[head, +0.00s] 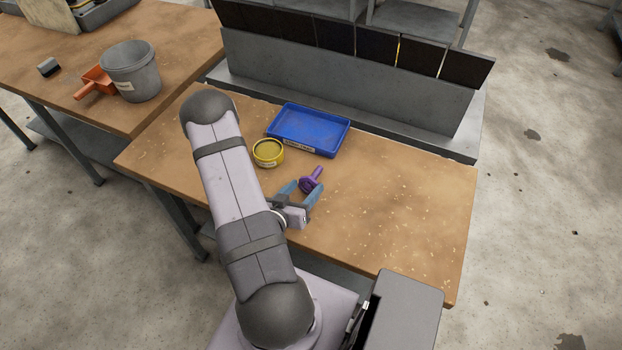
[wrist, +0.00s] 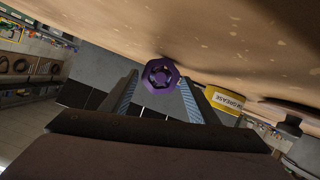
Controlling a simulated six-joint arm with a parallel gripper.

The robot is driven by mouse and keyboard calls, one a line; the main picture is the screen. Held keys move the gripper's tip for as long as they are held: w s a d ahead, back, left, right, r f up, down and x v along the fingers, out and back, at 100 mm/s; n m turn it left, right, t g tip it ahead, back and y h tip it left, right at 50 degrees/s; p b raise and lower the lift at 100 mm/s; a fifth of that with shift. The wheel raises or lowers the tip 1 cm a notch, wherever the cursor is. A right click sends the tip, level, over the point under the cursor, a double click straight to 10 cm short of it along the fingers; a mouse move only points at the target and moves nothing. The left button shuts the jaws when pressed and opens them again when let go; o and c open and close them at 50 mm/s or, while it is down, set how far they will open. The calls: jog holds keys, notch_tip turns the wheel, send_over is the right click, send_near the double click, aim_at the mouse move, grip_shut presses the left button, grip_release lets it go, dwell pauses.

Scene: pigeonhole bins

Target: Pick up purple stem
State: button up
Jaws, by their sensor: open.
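The purple stem (head: 312,179) lies on the wooden bench, with a wider round end near my gripper and a thinner end pointing up and right in the head view. In the wrist view its hexagonal, spoked end (wrist: 160,76) faces the camera. My gripper (head: 301,191) is low over the bench with its blue-grey fingers apart, one on each side of the stem's near end. In the wrist view the stem's end shows between the fingertips (wrist: 160,92). I cannot tell whether either finger touches it.
A blue tray (head: 309,128) and a yellow grease tin (head: 268,153) stand behind the stem. A grey pigeonhole rack (head: 350,75) lines the bench's back edge. A grey bucket (head: 132,71) and an orange scoop (head: 95,83) are on the left table. The bench's right side is clear.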

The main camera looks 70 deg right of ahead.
aim_at(307, 184)
jog(key=shift+p+x, duration=0.45)
jog(key=shift+x, duration=1.15)
jog(key=shift+r, duration=0.1)
jog(key=c, duration=0.9)
jog(key=shift+r, duration=0.15)
jog(key=shift+c, duration=0.2)
jog(key=shift+d+r+b, duration=0.1)
jog(key=shift+r+b, duration=0.4)
jog(key=shift+r, duration=3.1)
jog(key=shift+r+p, duration=0.4)
jog(key=shift+r, duration=0.85)
jog(key=shift+w, duration=0.15)
